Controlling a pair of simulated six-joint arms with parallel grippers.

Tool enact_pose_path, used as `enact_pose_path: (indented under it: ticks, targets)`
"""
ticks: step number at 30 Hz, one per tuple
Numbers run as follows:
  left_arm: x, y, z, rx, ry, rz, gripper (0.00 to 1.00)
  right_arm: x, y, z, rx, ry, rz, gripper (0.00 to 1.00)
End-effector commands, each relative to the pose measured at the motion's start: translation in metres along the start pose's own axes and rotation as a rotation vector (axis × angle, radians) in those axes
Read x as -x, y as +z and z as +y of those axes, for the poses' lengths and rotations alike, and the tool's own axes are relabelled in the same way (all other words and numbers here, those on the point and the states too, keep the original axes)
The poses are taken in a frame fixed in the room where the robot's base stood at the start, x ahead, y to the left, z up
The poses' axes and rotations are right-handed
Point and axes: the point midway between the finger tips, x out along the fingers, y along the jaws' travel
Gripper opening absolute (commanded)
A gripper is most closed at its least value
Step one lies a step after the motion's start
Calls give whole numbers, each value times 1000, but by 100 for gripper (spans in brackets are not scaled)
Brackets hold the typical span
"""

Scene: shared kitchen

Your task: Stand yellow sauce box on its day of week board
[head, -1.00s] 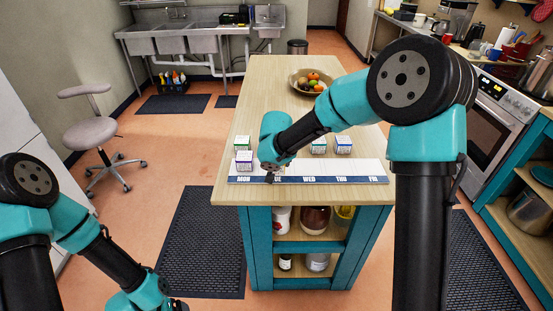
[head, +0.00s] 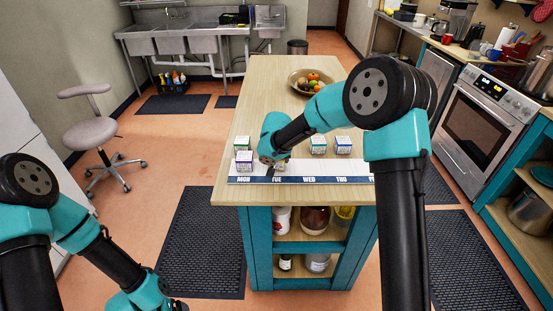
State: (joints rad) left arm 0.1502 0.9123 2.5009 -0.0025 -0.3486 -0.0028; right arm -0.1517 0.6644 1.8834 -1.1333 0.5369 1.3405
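My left gripper (head: 178,305) is at the bottom edge, away from the island, and partly cut off.
A purple box (head: 244,160) stands at MON, with a green box (head: 242,143) behind it. Another green box (head: 318,145) and a blue box (head: 343,145) stand behind the board. A fruit bowl (head: 309,82) is at the back. The island's middle is clear.

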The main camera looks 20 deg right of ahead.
Motion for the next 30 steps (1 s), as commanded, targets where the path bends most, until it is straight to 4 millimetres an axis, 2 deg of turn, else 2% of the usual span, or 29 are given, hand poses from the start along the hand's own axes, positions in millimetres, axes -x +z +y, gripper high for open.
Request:
enact_pose_path:
  ticks: [14, 15, 23, 30]
  targets:
    - [0, 0, 0, 0, 0, 0, 88, -7, 3, 0, 1, -1, 2, 35]
    - [0, 0, 0, 0, 0, 0, 88, -8, 3, 0, 0, -1, 1, 64]
    - [0, 0, 0, 0, 0, 0, 88, -8, 3, 0, 0, -1, 1, 88]
    - [0, 0, 0, 0, 0, 0, 88, -7, 3, 0, 0, -1, 2, 88]
